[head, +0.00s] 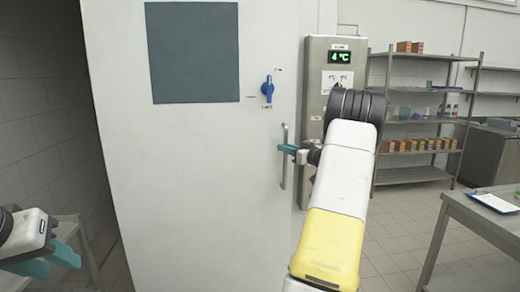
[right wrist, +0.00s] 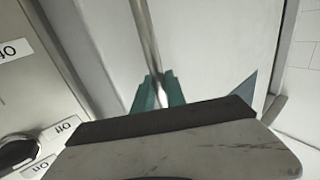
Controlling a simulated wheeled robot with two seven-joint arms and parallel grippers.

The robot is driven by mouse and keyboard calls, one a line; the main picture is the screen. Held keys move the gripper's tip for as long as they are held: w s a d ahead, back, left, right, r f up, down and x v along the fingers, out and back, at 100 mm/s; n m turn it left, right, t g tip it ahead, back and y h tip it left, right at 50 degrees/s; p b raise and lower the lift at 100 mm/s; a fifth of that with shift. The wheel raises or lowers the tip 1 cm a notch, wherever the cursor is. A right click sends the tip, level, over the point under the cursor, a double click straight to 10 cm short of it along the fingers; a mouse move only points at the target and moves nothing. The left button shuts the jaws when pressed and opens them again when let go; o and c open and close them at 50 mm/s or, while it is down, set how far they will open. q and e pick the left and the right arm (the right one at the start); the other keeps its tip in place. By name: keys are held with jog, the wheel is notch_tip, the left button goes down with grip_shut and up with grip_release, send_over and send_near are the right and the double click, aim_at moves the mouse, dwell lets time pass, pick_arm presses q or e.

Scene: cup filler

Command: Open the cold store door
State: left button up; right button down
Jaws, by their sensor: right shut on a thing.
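The cold store door (head: 190,190) is a large white panel with a dark square pane (head: 193,52). Its right edge is close beside the frame; I cannot tell whether it is slightly ajar. A blue latch lever (head: 267,88) points upright on it. The vertical metal handle (head: 283,172) is below the lever. My right gripper (head: 290,149) is shut on the handle; in the right wrist view its teal fingers (right wrist: 158,92) are on both sides of the bar (right wrist: 147,35). My left gripper (head: 48,262) is open and empty at lower left, apart from the door.
A steel control panel (head: 330,100) with a green 4 °C display stands right of the door. Metal shelves (head: 415,125) with small boxes are behind. A steel table (head: 485,220) with a clipboard (head: 495,203) is at right. A small bench (head: 75,232) is at lower left. Floor between shows clear.

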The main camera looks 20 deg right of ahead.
jog(key=shift+w+d+r, duration=0.1)
jog(key=shift+r, duration=0.1)
jog(key=c, duration=1.4)
grip_release()
jog(key=shift+w+f, duration=0.1)
jog(key=shift+w, duration=0.05)
jog(key=shift+o, duration=0.2)
jog(key=v, duration=0.8)
